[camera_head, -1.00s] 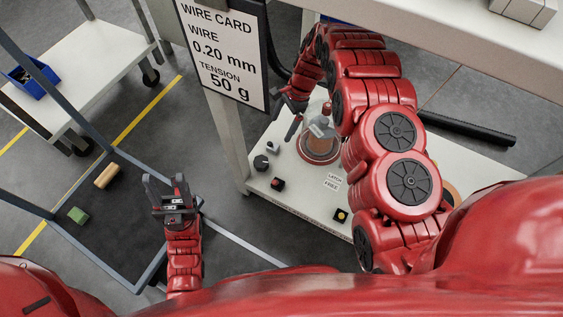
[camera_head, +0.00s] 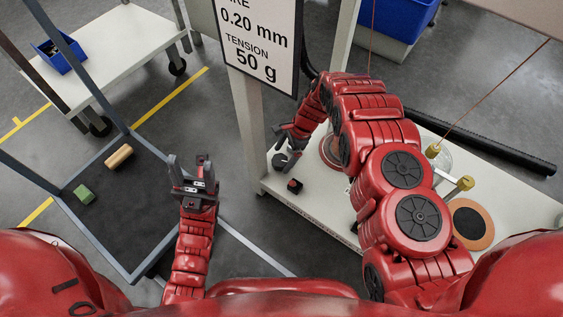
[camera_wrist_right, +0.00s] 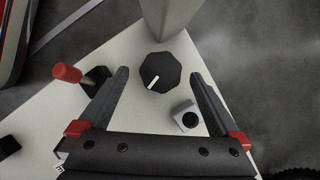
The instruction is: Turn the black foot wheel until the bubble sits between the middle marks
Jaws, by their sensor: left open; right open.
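A black eight-sided wheel (camera_wrist_right: 160,72) with a white line on its face sits on the pale bench top in the right wrist view. It also shows in the head view (camera_head: 280,160), partly hidden by my right gripper (camera_head: 286,146). In the wrist view my right gripper (camera_wrist_right: 158,78) is open, with its fingertips on either side of the wheel; I cannot tell whether they touch it. I cannot make out a bubble or middle marks. My left gripper (camera_head: 189,166) is open and empty, left of the bench.
Near the wheel are a small pale block with a black round face (camera_wrist_right: 186,117) and a red-tipped lever (camera_wrist_right: 66,73) on a black base. A bench post (camera_wrist_right: 167,18) stands just behind the wheel. A hanging sign (camera_head: 258,45) is above the bench.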

